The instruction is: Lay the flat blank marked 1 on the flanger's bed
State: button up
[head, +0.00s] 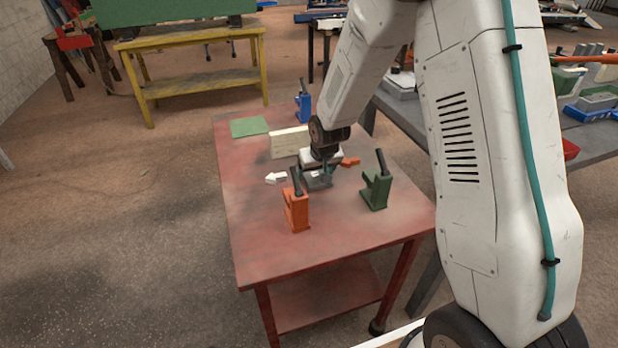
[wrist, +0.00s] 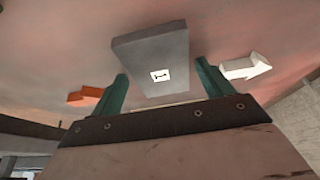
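The flat blank is a grey slab (wrist: 152,48) with a white label marked 1, seen in the wrist view beyond and between my fingertips. In the head view the blank (head: 318,181) is low over or on the red table, partly under my gripper (head: 325,169). My gripper (wrist: 161,72) has two teal fingers, spread wide, with a gap showing beside the blank on each side. Three machines stand on the table: orange (head: 296,208), green (head: 376,188) and blue (head: 304,105). I cannot tell which is the flanger.
A white arrow (head: 276,178) and an orange arrow (head: 350,162) lie left and right of the blank. A pale board (head: 290,142) stands behind it, and a green sheet (head: 249,127) lies at the back left. The red table's (head: 252,232) front left is clear.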

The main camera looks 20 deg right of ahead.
jog(key=c, duration=0.9)
jog(key=shift+r, duration=0.15)
